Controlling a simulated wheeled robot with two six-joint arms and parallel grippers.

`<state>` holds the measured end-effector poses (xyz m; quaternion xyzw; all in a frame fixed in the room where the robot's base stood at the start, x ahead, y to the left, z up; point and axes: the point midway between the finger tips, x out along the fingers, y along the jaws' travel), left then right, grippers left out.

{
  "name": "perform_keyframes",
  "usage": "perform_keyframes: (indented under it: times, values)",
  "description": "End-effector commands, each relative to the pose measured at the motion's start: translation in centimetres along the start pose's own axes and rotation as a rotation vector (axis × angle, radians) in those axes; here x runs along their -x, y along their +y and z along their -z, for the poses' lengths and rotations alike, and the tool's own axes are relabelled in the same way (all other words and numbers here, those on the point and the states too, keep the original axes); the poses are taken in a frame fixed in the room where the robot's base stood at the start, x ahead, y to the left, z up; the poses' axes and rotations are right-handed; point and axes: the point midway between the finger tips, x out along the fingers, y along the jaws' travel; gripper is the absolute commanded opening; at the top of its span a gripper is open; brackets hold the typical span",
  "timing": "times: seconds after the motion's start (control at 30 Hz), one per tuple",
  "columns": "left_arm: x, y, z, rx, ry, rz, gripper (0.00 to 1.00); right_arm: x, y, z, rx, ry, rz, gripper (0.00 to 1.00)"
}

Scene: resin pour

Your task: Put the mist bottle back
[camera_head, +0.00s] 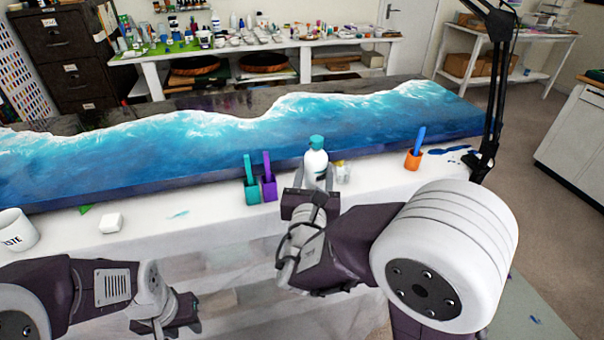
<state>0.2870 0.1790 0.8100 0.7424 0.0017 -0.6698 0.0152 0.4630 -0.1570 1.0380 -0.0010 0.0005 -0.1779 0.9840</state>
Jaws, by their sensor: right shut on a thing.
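The mist bottle (316,163), white with a teal top, is upright near the front edge of the white table, before the blue resin panel. My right gripper (315,181) is shut on its lower part, which the gripper partly hides. I cannot tell whether the bottle's base touches the table. My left gripper (188,312) is low at the front, below the table edge and away from the bottle; its finger opening is not clear.
A teal cup (251,190) and a purple cup (269,187), each with a stick, stand left of the bottle. Small clear cups (343,172) are close on its right. An orange cup (413,160) and black lamp stand (490,110) are further right. A white block (111,223) lies left.

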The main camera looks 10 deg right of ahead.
Motion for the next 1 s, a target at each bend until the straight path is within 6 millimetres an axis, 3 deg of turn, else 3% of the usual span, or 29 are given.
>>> perform_keyframes:
  times: [0.03,0.1,0.2,0.33,0.5,0.7,1.0]
  values:
    - [1.4,0.0,0.1,0.0,0.0,0.0,0.36,-0.9,0.5,0.0,0.01,0.004,0.004,0.0]
    - [2.0,0.0,0.2,0.0,-0.001,0.0,0.36,-2.1,1.2,1.0,0.007,0.004,0.003,0.0]
    - [0.8,0.0,0.1,0.0,-0.001,0.0,0.36,-4.1,2.5,3.1,-0.001,-0.001,0.003,0.0]
    - [0.7,0.0,0.0,0.0,-0.001,0.0,0.36,-5.6,3.5,4.0,-0.001,-0.001,0.002,0.0]
    - [0.6,0.0,0.0,0.0,-0.001,0.0,0.36,-5.9,3.7,4.4,-0.001,-0.002,0.0,0.0]
    - [-0.3,0.0,-0.1,0.0,-0.001,0.0,0.36,-5.9,3.7,7.9,0.002,0.0,0.001,0.0]
    - [-0.3,0.0,-0.1,0.0,-0.001,0.0,0.36,-5.8,3.7,8.1,-0.002,-0.003,0.001,0.0]
